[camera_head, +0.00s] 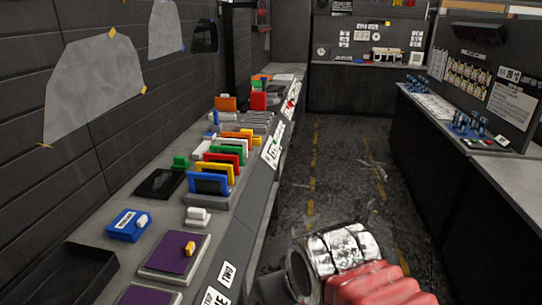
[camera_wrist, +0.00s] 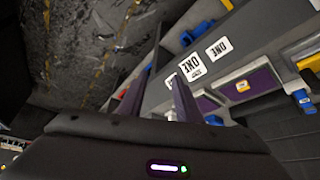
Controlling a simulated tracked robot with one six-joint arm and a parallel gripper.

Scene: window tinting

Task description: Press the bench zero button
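I cannot identify a bench zero button for certain in either view. Small red and green parts (camera_head: 476,142), perhaps buttons, sit on the right bench, too small to tell. My gripper is not clear in the head view.
The left bench carries purple pads (camera_head: 172,262), a blue box (camera_head: 128,225), a black tray (camera_head: 70,277) and a row of coloured upright pieces (camera_head: 212,178). The dark aisle floor (camera_head: 340,165) between the benches is open. A board (camera_head: 480,85) stands behind the right bench.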

